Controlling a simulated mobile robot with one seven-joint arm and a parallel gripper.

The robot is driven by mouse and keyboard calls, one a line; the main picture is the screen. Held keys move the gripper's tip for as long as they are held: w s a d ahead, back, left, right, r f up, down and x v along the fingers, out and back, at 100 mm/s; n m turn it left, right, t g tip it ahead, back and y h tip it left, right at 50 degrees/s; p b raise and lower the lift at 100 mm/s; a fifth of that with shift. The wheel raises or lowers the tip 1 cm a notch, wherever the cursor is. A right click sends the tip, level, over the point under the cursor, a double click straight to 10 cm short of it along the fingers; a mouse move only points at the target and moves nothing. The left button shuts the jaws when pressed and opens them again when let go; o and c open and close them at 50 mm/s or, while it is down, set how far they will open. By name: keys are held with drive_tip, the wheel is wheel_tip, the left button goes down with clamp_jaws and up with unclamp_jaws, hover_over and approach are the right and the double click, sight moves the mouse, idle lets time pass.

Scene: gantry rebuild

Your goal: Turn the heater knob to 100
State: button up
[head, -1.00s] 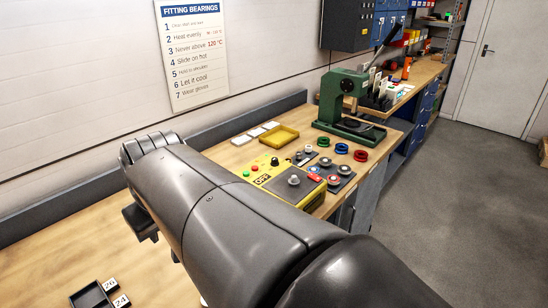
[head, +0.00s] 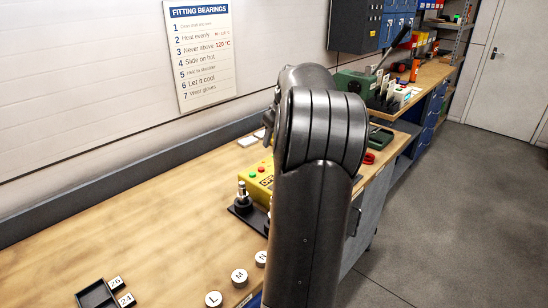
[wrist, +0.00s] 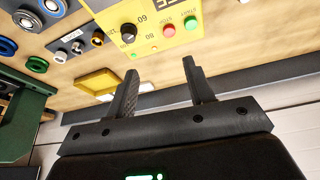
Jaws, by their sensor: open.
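The yellow heater box (head: 258,180) sits on the workbench in the head view, with much of it hidden behind my arm. In the wrist view the heater's front panel (wrist: 228,14) shows at the top. Its black knob (wrist: 127,34) has a light mark and printed numbers around it, 60 and 80 legible. Red (wrist: 169,30) and green (wrist: 191,23) buttons sit beside the knob. My gripper (wrist: 160,66) is open and empty, its two fingers apart and pointing toward the panel. The knob lies beyond the left finger, with no contact visible. The 100 mark cannot be made out.
A yellow tray (wrist: 97,82) and several bearing rings lie near the heater. The green press (wrist: 25,118) stands at the left in the wrist view. White discs marked L (head: 213,298) and M (head: 239,276) lie near the bench's front edge. The bench's left part is largely clear.

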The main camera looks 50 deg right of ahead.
drive_tip(key=s+d+f, duration=0.2)
drive_tip(key=d, duration=0.4)
drive_tip(key=x, duration=1)
drive_tip(key=shift+w+a, duration=0.25)
drive_tip(key=c, duration=1)
drive_tip(key=shift+m, duration=0.4)
